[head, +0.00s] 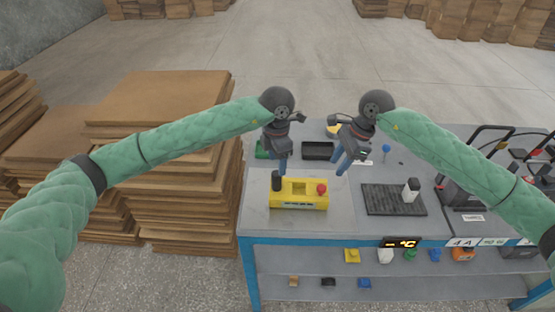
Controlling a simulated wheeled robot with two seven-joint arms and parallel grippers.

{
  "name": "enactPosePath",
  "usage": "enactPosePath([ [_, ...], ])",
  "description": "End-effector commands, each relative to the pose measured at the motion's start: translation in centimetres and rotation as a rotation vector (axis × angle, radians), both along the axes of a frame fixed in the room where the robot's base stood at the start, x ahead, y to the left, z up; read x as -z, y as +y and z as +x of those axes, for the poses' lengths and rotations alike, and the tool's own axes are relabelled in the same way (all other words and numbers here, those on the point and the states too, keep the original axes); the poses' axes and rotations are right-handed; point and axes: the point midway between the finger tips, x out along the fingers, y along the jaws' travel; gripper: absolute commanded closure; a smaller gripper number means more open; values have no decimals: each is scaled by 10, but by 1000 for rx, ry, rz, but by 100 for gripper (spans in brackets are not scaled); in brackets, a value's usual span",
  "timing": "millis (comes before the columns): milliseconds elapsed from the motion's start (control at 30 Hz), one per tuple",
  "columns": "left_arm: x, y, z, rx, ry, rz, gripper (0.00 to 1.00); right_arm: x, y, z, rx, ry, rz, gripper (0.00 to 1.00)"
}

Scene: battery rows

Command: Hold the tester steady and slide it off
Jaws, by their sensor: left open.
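The yellow tester (302,201) sits on the left part of the grey bench top. It has a red knob (321,189) at its right end, and a dark upright cylinder (277,182) stands at its left end. My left gripper (280,172) is open and points down just above the dark cylinder; whether it touches the cylinder cannot be told. My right gripper (343,168) hangs above the bench, up and to the right of the tester and apart from it. Its fingers overlap in this view, so its opening is unclear.
A black ribbed mat (380,200) with a white-and-black upright object (411,189) lies right of the tester. A black tray (318,150) and a blue-topped post (386,150) are behind. Dark equipment (455,195) fills the right end. Cardboard stacks (170,165) stand left of the bench.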

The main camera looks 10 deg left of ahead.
Motion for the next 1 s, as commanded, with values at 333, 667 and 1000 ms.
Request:
enactPosePath([
  [333, 30, 0, -1, 0, 2, 3, 44, 0, 0, 0, 0, 0, 0, 64],
  [667, 71, 0, 0, 1, 1, 1, 44, 0, 0, 0, 0, 0, 0, 64],
  [1000, 77, 0, 0, 1, 0, 0, 44, 0, 0, 0, 0, 0, 0, 64],
])
